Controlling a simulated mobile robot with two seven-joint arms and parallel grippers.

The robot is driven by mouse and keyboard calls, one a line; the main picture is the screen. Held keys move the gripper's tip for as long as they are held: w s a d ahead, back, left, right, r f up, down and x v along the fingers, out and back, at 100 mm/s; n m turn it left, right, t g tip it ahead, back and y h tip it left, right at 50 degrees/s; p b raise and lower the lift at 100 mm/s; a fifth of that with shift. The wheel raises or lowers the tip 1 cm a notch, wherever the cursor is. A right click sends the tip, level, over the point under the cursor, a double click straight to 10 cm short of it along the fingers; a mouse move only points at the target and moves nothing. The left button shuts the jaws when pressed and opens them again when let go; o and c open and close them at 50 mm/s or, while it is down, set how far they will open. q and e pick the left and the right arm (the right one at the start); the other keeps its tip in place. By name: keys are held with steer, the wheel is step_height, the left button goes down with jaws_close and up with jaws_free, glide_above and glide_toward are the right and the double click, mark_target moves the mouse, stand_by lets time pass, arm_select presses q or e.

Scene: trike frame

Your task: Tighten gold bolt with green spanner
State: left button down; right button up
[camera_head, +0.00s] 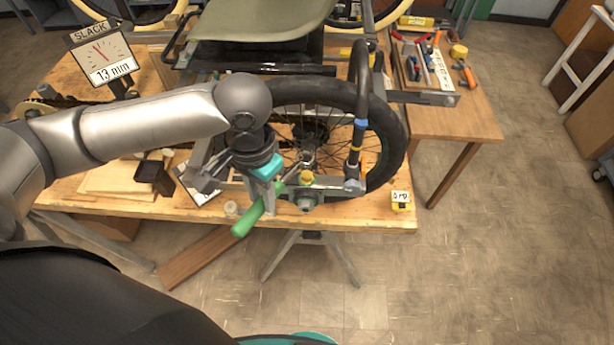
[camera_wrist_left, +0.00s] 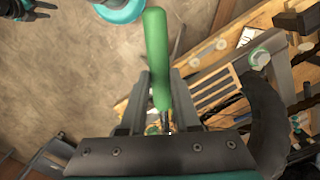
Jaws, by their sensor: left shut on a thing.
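The green spanner (camera_head: 246,221) is held by my left gripper (camera_head: 266,203), which reaches in from the left at the front of the wheel. Its green handle hangs out toward the front left. In the left wrist view the handle (camera_wrist_left: 157,60) runs between the two fingers. The gold bolt (camera_head: 306,177) sits on the grey frame plate, just right of the gripper. The spanner's head is largely hidden by the gripper, so I cannot tell whether it touches the bolt.
The black-tyred wheel (camera_head: 390,150) stands behind the bolt, with a black tube and blue band beside it. A gauge sign (camera_head: 103,57) reads "SLACK". A tool tray (camera_head: 421,68) lies back right. Floor in front is clear.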

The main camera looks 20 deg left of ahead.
arm_select(q)
steer(key=shift+s+a+r, duration=0.2)
steer(key=shift+s+r, duration=0.25)
steer(key=shift+s, duration=0.3)
steer(key=shift+s+a+r, duration=0.2)
steer(key=shift+s+r, duration=0.25)
steer(key=shift+s, duration=0.25)
steer(key=shift+s+a+r, duration=0.2)
steer(key=shift+s+r, duration=0.25)
steer(key=shift+s, duration=0.3)
